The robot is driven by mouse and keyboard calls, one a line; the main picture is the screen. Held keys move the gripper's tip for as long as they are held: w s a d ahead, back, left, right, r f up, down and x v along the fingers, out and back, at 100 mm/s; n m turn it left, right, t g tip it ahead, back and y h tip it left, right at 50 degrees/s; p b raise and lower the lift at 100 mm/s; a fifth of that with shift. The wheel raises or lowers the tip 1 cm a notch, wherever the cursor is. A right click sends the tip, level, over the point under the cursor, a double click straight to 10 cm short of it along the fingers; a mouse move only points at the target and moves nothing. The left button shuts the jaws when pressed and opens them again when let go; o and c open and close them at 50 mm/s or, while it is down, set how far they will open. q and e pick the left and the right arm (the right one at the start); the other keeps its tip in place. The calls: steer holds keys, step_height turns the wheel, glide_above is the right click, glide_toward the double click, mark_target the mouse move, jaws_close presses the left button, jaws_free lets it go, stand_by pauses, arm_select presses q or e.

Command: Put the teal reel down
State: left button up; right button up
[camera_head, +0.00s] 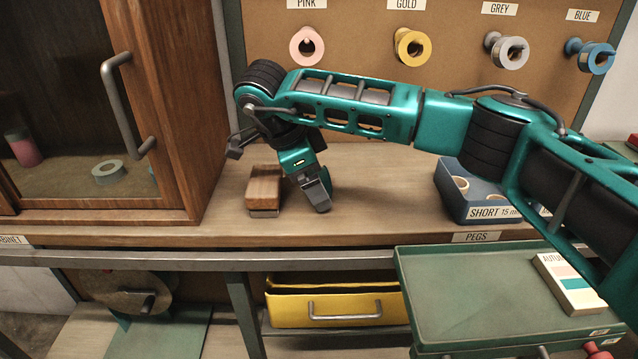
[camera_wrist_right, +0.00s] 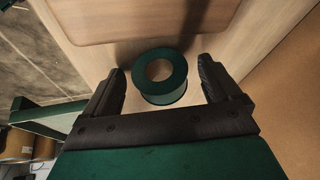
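The teal reel (camera_wrist_right: 160,88) shows in the right wrist view, standing with its round hole facing up on the pale wooden surface. It is between the two fingers of my right gripper (camera_wrist_right: 161,65), with a gap on each side. The gripper is open and seems not to touch it. In the head view my right gripper (camera_head: 318,200) points down at the bench, beside a wooden block (camera_head: 264,187). The reel is mostly or fully hidden behind the gripper there. My left gripper is not in view.
A wooden cabinet (camera_head: 170,100) with a glass door stands left; a pale reel (camera_head: 108,171) lies inside. A blue box (camera_head: 470,205) labelled SHORT sits right on the bench. Reels hang on the back board (camera_head: 360,60). A green tray (camera_head: 480,290) with a card is in front.

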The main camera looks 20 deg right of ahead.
steer(key=c, duration=1.1)
steer(key=shift+c, duration=0.2)
